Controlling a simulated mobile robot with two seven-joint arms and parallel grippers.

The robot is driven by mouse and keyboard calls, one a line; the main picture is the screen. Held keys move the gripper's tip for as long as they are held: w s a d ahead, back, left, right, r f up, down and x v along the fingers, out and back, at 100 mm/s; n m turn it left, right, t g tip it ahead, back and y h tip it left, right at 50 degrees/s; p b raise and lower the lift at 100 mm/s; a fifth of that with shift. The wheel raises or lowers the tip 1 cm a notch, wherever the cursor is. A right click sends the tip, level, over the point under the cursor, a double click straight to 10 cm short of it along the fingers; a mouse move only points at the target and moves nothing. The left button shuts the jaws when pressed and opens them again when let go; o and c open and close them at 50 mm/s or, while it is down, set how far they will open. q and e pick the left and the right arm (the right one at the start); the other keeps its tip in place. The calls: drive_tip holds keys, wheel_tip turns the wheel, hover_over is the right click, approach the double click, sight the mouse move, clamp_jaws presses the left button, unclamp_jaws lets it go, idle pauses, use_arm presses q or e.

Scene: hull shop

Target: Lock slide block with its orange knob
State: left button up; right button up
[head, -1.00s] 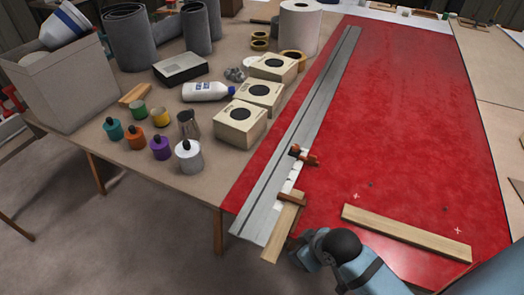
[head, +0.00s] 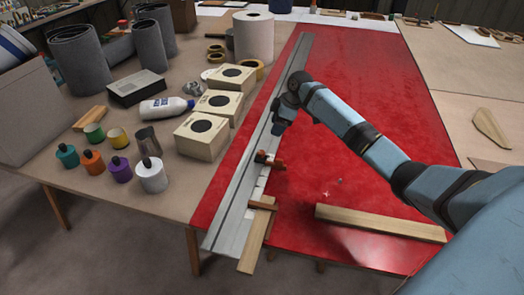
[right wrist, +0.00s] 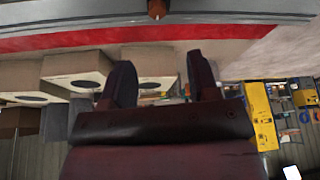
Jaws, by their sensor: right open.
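The slide block (head: 268,158) is a small dark and orange-brown piece on the grey metal rail (head: 232,225), which runs over the red sheet. Its orange knob cannot be told apart clearly in the head view. In the right wrist view an orange-brown knob (right wrist: 157,9) shows at the top edge, beyond the fingers and cut off by the frame. My right gripper (head: 279,127) is above the rail, farther along it than the slide block and apart from it. In the right wrist view its two dark fingers (right wrist: 160,85) are spread with nothing between them. My left gripper is out of view.
A wooden strip (head: 258,235) and an orange-brown piece (head: 262,204) are at the rail's near end. A plank (head: 380,222) lies on the red sheet (head: 370,90). Boxes (head: 202,137), bottles and jars crowd the table left of the rail.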

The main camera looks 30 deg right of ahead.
sight(261, 152)
drive_tip(key=b+x, duration=0.1)
drive_tip(key=x, duration=1.2)
drive_tip(key=shift+w+f, duration=0.15)
drive_tip(key=shift+w, duration=0.1)
drive_tip(key=shift+c, duration=0.3)
drive_tip(key=c, duration=0.9)
